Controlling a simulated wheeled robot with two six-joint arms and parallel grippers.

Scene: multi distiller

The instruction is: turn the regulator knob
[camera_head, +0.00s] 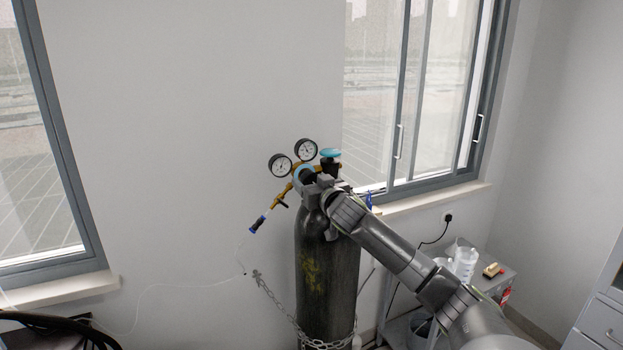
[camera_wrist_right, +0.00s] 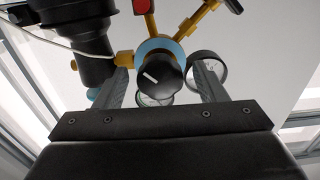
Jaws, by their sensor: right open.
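The regulator knob (camera_wrist_right: 163,76) is a black dial with a white line, set in a light blue ring, in the right wrist view. It sits between the two fingers of my right gripper (camera_wrist_right: 161,70), with a visible gap on each side. The brass regulator (camera_head: 281,195) carries two round gauges (camera_head: 306,149). My left gripper is not in view.
A teal-topped cylinder valve (camera_head: 330,154) stands just right of the gauges. A thin hose hangs to the left, and a chain (camera_head: 275,299) holds the cylinder. A grey cart (camera_head: 497,284) with a plastic bottle (camera_head: 465,263) stands to the right. The wall is close behind.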

